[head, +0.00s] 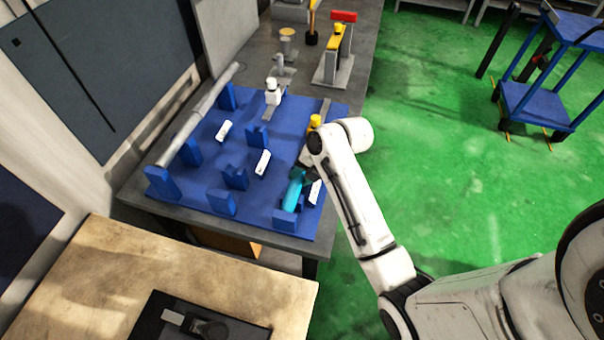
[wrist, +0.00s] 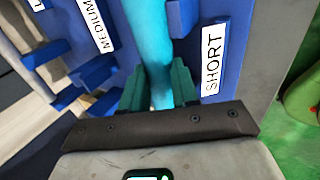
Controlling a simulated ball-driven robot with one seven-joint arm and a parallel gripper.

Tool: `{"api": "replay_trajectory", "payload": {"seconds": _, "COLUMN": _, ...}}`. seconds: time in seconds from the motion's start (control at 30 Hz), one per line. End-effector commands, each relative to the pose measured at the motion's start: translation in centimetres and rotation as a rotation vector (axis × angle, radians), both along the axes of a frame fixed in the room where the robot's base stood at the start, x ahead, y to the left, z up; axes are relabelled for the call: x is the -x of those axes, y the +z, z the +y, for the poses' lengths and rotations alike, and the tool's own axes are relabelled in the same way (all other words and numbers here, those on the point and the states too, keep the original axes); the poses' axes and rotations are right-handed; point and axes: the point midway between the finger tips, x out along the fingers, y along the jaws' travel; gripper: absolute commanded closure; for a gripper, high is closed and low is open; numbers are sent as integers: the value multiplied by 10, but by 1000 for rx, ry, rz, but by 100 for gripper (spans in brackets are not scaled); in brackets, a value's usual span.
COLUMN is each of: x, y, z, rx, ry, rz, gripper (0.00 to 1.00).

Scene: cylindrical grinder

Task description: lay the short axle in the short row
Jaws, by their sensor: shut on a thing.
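The short axle is a cyan cylinder (head: 292,190), and it runs up between the fingers in the wrist view (wrist: 150,45). My gripper (wrist: 158,92) is shut on it, with a dark teal finger on each side. The axle is at the short row, beside the white SHORT label (wrist: 213,60). In the head view its near end is at the front blue support (head: 285,219) of that row. My arm hides the row's far end. I cannot tell whether the axle touches the supports.
The blue board (head: 200,192) also has a medium row with empty blue supports (head: 235,178) and a long row bearing a long grey shaft (head: 195,117). A small white-topped device (head: 272,92) stands at the back. A wooden table (head: 120,270) is in front; a blue cart (head: 535,108) is far right.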

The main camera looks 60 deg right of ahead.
Motion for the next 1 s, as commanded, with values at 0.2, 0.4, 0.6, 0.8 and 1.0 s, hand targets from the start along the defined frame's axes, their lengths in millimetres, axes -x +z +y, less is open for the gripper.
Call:
{"api": "replay_trajectory", "payload": {"seconds": 0.2, "x": 0, "y": -3, "z": 0, "rx": 0, "ry": 0, "rz": 0, "gripper": 63}}
{"api": "replay_trajectory", "payload": {"seconds": 0.4, "x": 0, "y": -3, "z": 0, "rx": 0, "ry": 0, "rz": 0, "gripper": 45}}
{"api": "replay_trajectory", "payload": {"seconds": 0.6, "x": 0, "y": -3, "z": 0, "rx": 0, "ry": 0, "rz": 0, "gripper": 45}}
{"api": "replay_trajectory", "payload": {"seconds": 0.8, "x": 4, "y": 9, "z": -2, "rx": 1, "ry": -1, "rz": -2, "gripper": 45}}
{"api": "replay_trajectory", "payload": {"seconds": 1.0, "x": 22, "y": 43, "z": -9, "rx": 3, "ry": -1, "rz": -4, "gripper": 45}}
